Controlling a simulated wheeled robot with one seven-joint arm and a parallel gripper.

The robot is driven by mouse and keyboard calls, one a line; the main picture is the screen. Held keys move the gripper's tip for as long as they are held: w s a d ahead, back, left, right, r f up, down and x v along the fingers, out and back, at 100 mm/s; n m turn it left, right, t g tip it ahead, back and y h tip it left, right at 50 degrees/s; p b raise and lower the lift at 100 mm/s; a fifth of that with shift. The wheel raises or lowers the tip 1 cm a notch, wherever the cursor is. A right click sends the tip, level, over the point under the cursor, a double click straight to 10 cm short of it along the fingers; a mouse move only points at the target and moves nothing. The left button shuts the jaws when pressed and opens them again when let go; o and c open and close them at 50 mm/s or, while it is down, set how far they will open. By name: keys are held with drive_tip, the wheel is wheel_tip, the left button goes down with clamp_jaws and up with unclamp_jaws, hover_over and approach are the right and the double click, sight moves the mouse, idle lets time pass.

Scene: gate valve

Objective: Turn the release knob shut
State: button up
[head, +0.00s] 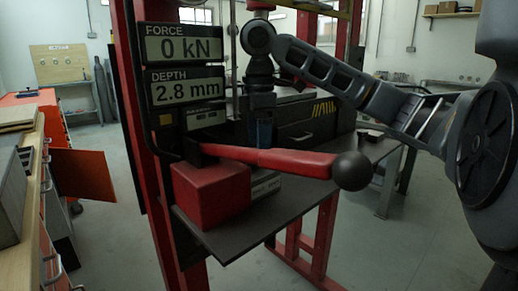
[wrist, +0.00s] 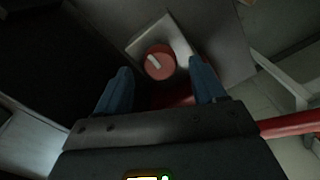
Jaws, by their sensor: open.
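The release knob (wrist: 160,65) is round and red with a white bar mark across its top. In the wrist view it sits on a pale square plate (wrist: 175,32), ahead of and roughly between my fingertips. My gripper (wrist: 163,80) is open, with a blue finger on either side and nothing held between them. In the head view my gripper (head: 264,132) points down behind the red lever. There the knob is hidden behind the lever and the red block.
A red lever (head: 285,161) with a black ball end (head: 351,171) crosses in front of my gripper. A red block (head: 209,194) stands on the dark bench plate (head: 235,237). Displays read FORCE 0 kN (head: 184,45) and DEPTH 2.8 mm (head: 187,88). A dark case (head: 308,120) lies behind.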

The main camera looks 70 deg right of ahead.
drive_tip(key=shift+f, duration=1.1)
drive_tip(key=c, duration=1.1)
